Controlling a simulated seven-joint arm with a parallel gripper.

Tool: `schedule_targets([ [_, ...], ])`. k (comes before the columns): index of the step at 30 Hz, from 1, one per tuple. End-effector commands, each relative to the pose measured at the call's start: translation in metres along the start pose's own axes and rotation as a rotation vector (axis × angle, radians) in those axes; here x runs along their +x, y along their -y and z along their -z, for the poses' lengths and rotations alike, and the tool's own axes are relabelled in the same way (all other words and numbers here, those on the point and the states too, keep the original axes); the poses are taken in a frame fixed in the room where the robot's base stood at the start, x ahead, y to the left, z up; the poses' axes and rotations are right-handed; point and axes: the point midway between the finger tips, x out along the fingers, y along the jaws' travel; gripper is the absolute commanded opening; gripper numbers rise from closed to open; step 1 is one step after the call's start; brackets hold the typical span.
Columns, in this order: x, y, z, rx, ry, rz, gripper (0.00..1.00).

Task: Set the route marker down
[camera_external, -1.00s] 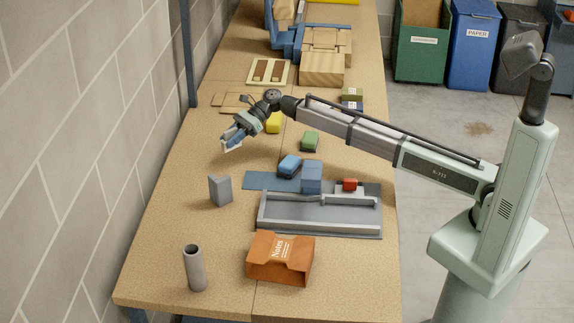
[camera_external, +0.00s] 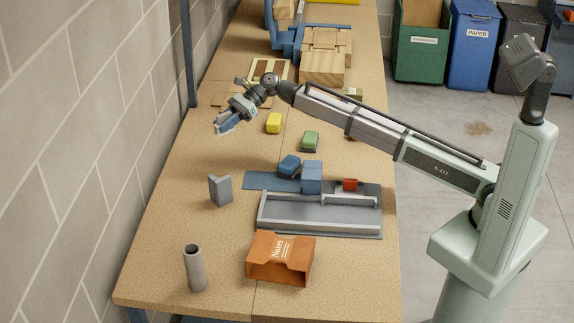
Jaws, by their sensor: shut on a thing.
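My gripper (camera_external: 223,127) hangs above the left part of the wooden table (camera_external: 180,240), toward the wall. Its blue fingers point down and to the left. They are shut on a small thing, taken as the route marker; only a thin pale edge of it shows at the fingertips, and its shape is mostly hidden. It looks clear of the tabletop, though its exact height cannot be told. A grey angled block (camera_external: 219,191) stands on the table below the gripper in the picture.
Yellow (camera_external: 273,123), green (camera_external: 310,141) and blue (camera_external: 289,166) blocks lie right of the gripper. A grey tray (camera_external: 318,229) holds a red block (camera_external: 350,185) at its back. An orange Notes box (camera_external: 281,259) and grey tube (camera_external: 195,268) stand in front. The table's left side is largely clear.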

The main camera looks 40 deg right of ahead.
Motion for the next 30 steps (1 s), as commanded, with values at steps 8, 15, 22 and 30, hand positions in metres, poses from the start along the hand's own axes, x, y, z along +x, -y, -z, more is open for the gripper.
schedule_targets([
  [8, 0.063, -0.051, -0.013, 0.031, 0.000, 0.079, 0.01],
  [15, 0.117, -0.102, -0.031, 0.066, 0.001, 0.165, 0.01],
  [22, 0.160, -0.156, -0.050, 0.094, 0.001, 0.236, 0.01],
  [30, 0.198, -0.222, -0.077, 0.119, 0.003, 0.296, 0.01],
])
